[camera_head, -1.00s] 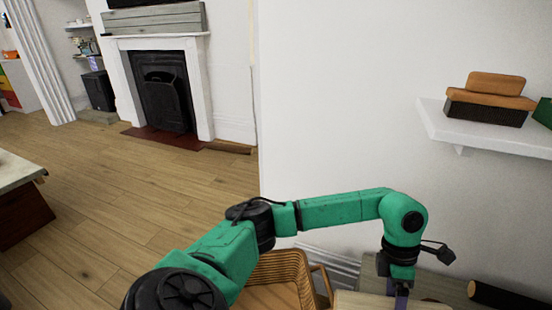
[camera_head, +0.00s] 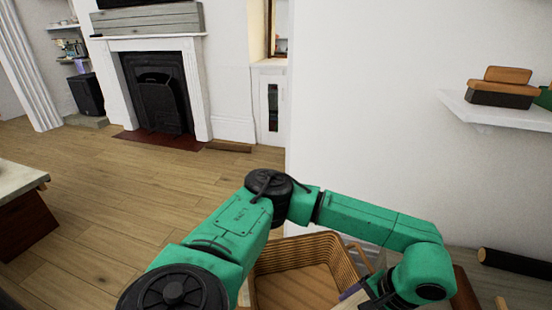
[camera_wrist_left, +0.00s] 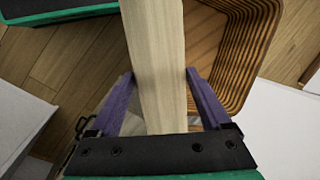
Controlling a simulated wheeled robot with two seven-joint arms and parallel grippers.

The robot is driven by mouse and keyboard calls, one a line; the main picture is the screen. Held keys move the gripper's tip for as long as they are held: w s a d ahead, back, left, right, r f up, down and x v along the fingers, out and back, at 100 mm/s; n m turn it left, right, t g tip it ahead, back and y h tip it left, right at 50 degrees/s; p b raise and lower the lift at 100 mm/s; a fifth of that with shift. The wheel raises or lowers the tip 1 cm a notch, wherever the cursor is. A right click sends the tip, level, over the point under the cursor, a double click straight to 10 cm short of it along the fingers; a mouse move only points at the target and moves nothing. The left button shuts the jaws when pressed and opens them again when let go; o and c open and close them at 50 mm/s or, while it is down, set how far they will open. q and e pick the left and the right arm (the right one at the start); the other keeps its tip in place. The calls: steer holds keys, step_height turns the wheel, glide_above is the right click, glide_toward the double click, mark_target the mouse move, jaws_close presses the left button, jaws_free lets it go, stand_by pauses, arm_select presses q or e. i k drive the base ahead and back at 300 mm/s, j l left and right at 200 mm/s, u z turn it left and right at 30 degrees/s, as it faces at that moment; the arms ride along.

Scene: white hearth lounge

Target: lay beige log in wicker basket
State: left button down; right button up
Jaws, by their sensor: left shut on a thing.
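The beige log (camera_wrist_left: 158,50) is a long pale piece of wood clamped between the purple fingers of my left gripper (camera_wrist_left: 158,76), which is shut on it. The wicker basket (camera_head: 340,258) is an open-topped woven box at the bottom middle of the head view, and its visible floor is bare. In the wrist view the basket (camera_wrist_left: 250,50) lies behind and to the right of the log. In the head view my left gripper (camera_head: 362,292) is beside the basket's right rim, and my forearm hides part of the basket. My right gripper is not in view.
A dark log (camera_head: 515,263) lies on a wooden surface at the right. A white wall shelf (camera_head: 500,112) above it holds a brown-and-black block stack (camera_head: 502,88). A fireplace (camera_head: 158,90) stands far back. The wooden floor (camera_head: 130,210) at left is open.

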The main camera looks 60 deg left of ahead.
mark_target(298, 292)
steer(key=k+j+z, duration=0.35)
steer(key=j, duration=0.25)
steer(key=k+j+z, duration=0.25)
steer(key=j+z, duration=0.15)
steer(key=j, duration=0.2)
steer(key=k+j+z, duration=0.35)
steer(key=j+z, duration=0.15)
steer(key=j, duration=0.4)
steer(key=k+j+z, duration=0.15)
steer(key=j, duration=0.4)
steer(key=k+j+z, duration=0.2)
steer(key=j, duration=0.3)
steer(key=i+j, duration=0.05)
steer(key=i, duration=0.05)
